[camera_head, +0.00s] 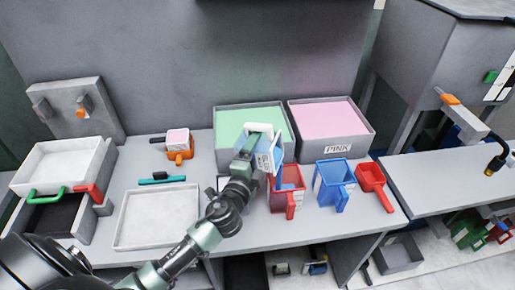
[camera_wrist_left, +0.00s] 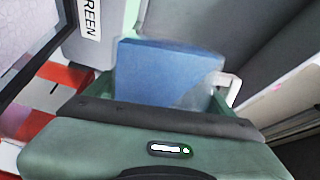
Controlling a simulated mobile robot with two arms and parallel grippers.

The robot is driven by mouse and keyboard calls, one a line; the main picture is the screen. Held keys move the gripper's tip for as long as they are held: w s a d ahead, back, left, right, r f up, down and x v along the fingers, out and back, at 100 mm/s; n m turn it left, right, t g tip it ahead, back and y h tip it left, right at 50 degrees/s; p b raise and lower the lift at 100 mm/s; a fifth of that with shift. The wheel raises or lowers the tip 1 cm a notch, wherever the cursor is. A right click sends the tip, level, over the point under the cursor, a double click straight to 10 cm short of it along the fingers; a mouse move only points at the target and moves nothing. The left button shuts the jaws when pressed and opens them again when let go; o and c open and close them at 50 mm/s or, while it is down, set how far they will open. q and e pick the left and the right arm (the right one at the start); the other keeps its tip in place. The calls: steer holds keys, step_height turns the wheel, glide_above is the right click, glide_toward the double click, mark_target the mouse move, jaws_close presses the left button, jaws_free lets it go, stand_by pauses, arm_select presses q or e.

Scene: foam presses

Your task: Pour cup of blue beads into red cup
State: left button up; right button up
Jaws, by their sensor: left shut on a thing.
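My left gripper (camera_head: 260,146) is shut on a blue cup (camera_head: 274,158), held up in front of the green bin. The held cup looks tilted, and its inside and any beads are hidden. In the left wrist view its blue side (camera_wrist_left: 165,72) shows beyond my gripper body. The red cup (camera_head: 288,190) stands on the table just below and to the right of my gripper, its handle toward the front. Another blue cup (camera_head: 333,185) stands to its right. My right gripper is out of view.
A green-filled bin (camera_head: 228,119) and a pink-filled bin (camera_head: 354,143) stand behind the cups. A red scoop (camera_head: 374,186) lies at the right. A white tray (camera_head: 156,218), a dark teal tool (camera_head: 162,179) and an orange cup (camera_head: 180,154) are at the left.

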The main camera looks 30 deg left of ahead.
arm_select(q)
steer(key=shift+d+f+m, duration=0.15)
steer(key=shift+m, duration=0.35)
steer(key=shift+w+d+m+p, duration=0.1)
steer(key=shift+d+m+p, duration=0.35)
steer(key=shift+m, duration=0.65)
steer(key=shift+r, duration=0.2)
steer(key=shift+d+r+m+p, duration=0.2)
steer(key=shift+m+p, duration=0.3)
steer(key=shift+f, duration=0.15)
